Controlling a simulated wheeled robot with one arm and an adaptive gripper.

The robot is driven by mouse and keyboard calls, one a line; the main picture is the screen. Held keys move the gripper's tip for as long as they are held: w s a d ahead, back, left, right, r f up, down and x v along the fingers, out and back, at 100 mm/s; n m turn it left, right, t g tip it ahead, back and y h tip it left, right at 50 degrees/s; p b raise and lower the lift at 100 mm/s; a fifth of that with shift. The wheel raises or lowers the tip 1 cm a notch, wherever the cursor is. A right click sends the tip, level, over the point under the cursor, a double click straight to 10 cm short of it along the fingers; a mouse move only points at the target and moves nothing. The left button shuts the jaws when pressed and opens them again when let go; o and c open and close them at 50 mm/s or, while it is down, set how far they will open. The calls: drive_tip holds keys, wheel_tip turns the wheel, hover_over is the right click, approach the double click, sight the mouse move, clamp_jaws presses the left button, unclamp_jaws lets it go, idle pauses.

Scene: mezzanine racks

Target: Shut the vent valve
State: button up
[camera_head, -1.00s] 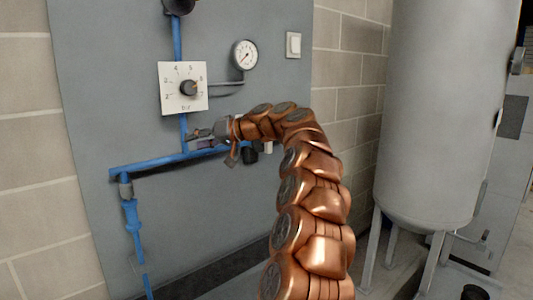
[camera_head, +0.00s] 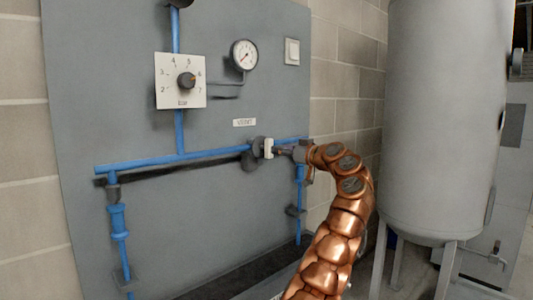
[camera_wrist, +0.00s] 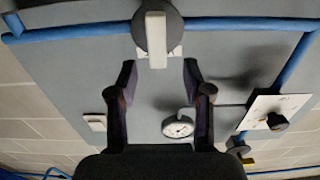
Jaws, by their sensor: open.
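The vent valve (camera_head: 259,147) sits on the horizontal blue pipe, below a VENT label (camera_head: 244,122). It has a dark round body and a pale bar handle (camera_head: 268,148), which stands crosswise to the pipe. In the wrist view the handle (camera_wrist: 156,40) is at top centre, in front of the dark disc (camera_wrist: 140,28). My gripper (camera_head: 281,151) is just right of the handle in the head view. In the wrist view my gripper (camera_wrist: 159,72) is open, its two dark fingers apart and the handle roughly centred beyond their tips. I see no clear contact.
A dial knob (camera_head: 186,80) on a white numbered plate and a round gauge (camera_head: 244,55) are above on the grey panel (camera_head: 110,60). A white switch (camera_head: 292,51) is at upper right. A large grey tank (camera_head: 440,120) stands right of my arm.

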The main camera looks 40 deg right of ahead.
sight(269, 146)
drive_tip(key=shift+w+d+p, duration=0.15)
drive_tip(key=shift+w+p, duration=0.2)
drive_tip(key=shift+w, duration=1.5)
drive_tip(key=shift+w+d+p, duration=0.15)
drive_tip(key=shift+w+p, duration=0.2)
drive_tip(key=shift+w, duration=1.5)
clamp_jaws()
